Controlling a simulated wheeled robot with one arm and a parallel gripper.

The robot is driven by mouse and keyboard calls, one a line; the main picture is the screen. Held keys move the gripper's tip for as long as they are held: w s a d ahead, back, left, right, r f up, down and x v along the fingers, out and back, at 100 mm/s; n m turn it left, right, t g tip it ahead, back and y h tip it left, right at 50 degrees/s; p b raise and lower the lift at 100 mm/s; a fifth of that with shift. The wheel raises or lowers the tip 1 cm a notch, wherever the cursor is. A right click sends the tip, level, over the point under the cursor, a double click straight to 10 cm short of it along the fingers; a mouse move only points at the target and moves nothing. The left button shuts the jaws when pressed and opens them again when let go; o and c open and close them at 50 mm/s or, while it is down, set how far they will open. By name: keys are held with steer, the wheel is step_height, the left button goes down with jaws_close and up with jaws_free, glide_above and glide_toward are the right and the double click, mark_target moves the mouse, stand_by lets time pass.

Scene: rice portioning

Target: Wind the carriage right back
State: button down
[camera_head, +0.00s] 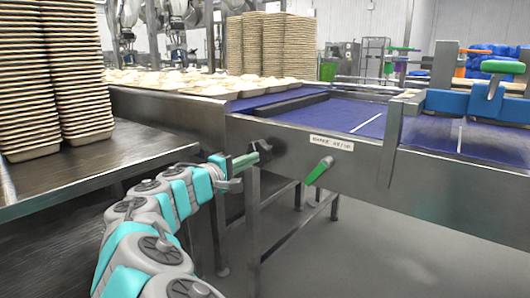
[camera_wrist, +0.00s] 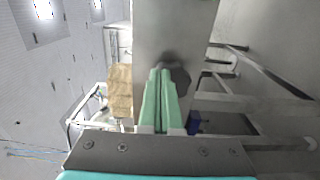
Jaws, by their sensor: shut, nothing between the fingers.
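My gripper (camera_head: 252,159) is in front of the conveyor's steel side, left of a small label plate. Its green fingers are shut together and empty, also in the wrist view (camera_wrist: 161,92). A dark piece (camera_head: 263,146) sits at or just behind the fingertips; I cannot tell whether they touch. A green crank-like handle (camera_head: 319,171) sticks out tilted from the steel side, to the right of my gripper and apart from it. A blue carriage-like unit (camera_head: 475,104) with a green handle on top spans the belt at the right. I cannot tell what the handle drives.
The blue belt (camera_head: 350,115) runs behind the steel side panel (camera_head: 360,165). Filled trays (camera_head: 215,84) stand at its left end. Tall tray stacks (camera_head: 75,75) stand on a metal table (camera_head: 95,160) at left. Steel legs (camera_head: 253,215) are below; open floor lies at lower right.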

mark_target(265, 163)
steer(key=shift+x, duration=3.2)
steer(key=shift+a+f, duration=0.1)
steer(key=shift+a, duration=0.1)
steer(key=shift+f, duration=0.15)
steer(key=shift+d+f+b, duration=0.15)
steer(key=shift+f+b, duration=0.25)
steer(key=shift+f, duration=0.1)
steer(key=shift+f+b, duration=0.7)
steer(key=shift+b, duration=0.05)
steer(key=shift+w+a+f+b, duration=0.1)
steer(key=shift+a+f+b, duration=0.15)
steer(key=shift+f+b, duration=0.4)
steer(key=shift+d+f, duration=0.1)
steer(key=shift+f, duration=0.1)
